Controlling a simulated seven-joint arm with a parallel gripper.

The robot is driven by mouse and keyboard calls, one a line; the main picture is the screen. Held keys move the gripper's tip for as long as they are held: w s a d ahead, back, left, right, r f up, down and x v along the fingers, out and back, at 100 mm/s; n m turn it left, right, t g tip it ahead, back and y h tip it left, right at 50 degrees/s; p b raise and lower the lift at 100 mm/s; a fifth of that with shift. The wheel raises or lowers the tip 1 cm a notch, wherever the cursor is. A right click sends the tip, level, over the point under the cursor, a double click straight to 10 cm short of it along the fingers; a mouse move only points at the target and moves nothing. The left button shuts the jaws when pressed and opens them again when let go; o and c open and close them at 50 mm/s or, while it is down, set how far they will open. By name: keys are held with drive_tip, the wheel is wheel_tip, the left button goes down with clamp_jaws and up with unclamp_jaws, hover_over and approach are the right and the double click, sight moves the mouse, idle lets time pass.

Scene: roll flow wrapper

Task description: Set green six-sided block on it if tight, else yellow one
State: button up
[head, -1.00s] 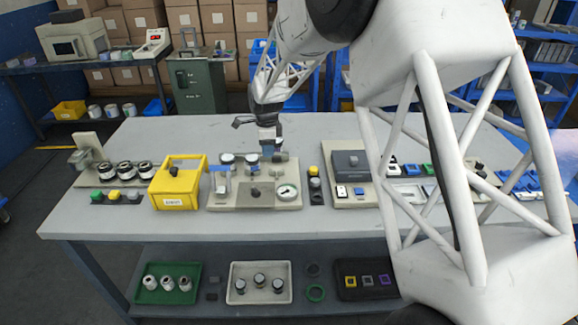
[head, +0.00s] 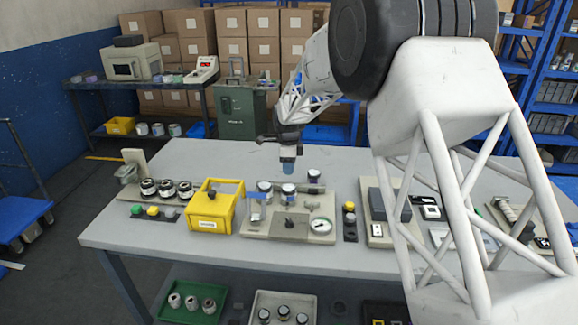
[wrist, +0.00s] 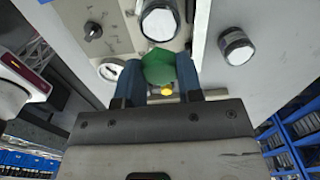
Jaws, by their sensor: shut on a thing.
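My gripper (head: 289,168) hangs above the back part of the beige station board (head: 262,228). In the wrist view its blue fingers (wrist: 158,82) are shut on a green six-sided block (wrist: 159,66). The block is hidden in the head view. A jar-like roll with a pale top (head: 288,192) stands on the board below the gripper, apart from the block; it shows in the wrist view (wrist: 160,22). The yellow block (head: 349,206) sits in a dark narrow rack (head: 350,236) right of the board, above a grey one. I cannot tell whether anything is tight.
Another jar (head: 314,176) stands behind the board, and one (head: 264,186) on it. A gauge (head: 320,226) and dark knob (head: 289,222) are on the board. A beige unit (head: 378,236) is right. The table's back is clear.

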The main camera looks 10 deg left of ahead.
drive_tip(key=shift+f, duration=0.15)
drive_tip(key=shift+f, duration=3.15)
drive_tip(key=o, duration=1)
drive_tip(key=shift+c, duration=0.2)
drive_tip(key=shift+r, duration=0.1)
drive_tip(key=shift+r, duration=3.8)
